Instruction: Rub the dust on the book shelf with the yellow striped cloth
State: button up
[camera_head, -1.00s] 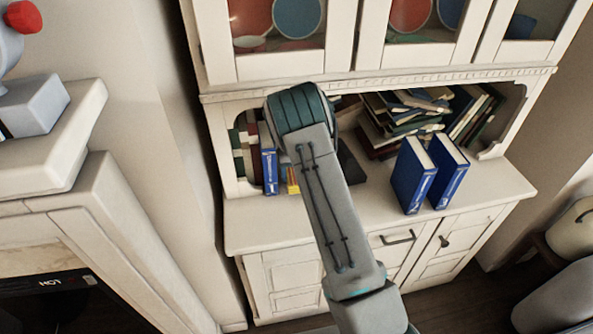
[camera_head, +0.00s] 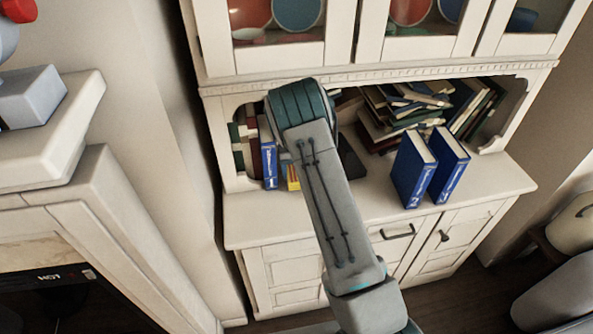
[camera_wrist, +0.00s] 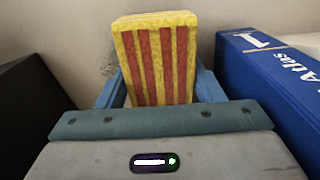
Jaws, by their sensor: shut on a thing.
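The yellow cloth with red stripes (camera_wrist: 158,60) is a thick block held upright in the wrist view. My gripper (camera_wrist: 160,84) is shut on it, with a blue finger on each side. A faint grey smudge, which looks like the dust (camera_wrist: 108,62), marks the pale surface just left of the cloth. I cannot tell whether the cloth touches that surface. The book shelf (camera_head: 236,216) is a cream cabinet in the head view. My arm hides the gripper there; a small yellow patch (camera_head: 293,178) shows beside the arm, perhaps the cloth.
A blue Atlas book (camera_wrist: 272,84) stands close on the right in the wrist view, and a dark object (camera_wrist: 32,95) on the left. In the head view, two blue books (camera_head: 413,168) stand on the counter at right. A messy book pile (camera_head: 385,118) lies behind.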

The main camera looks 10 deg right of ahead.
jog(key=shift+f+b, duration=0.55)
jog(key=shift+f, duration=0.15)
jog(key=shift+d, duration=0.1)
jog(key=shift+d+r+b, duration=0.15)
jog(key=shift+d+b, duration=0.4)
jog(key=shift+d, duration=1.45)
jog(key=shift+d+b, duration=0.85)
jog(key=shift+d, duration=1.1)
jog(key=shift+s+a+f+b, duration=0.1)
jog(key=shift+a+b, duration=0.1)
jog(key=shift+a, duration=1.9)
jog(key=shift+a+f+b, duration=0.1)
jog(key=shift+a+b, duration=0.1)
jog(key=shift+a, duration=1.85)
jog(key=shift+r, duration=0.1)
jog(key=shift+d+r+p, duration=0.1)
jog(key=shift+r+p, duration=1.4)
jog(key=shift+r, duration=1.5)
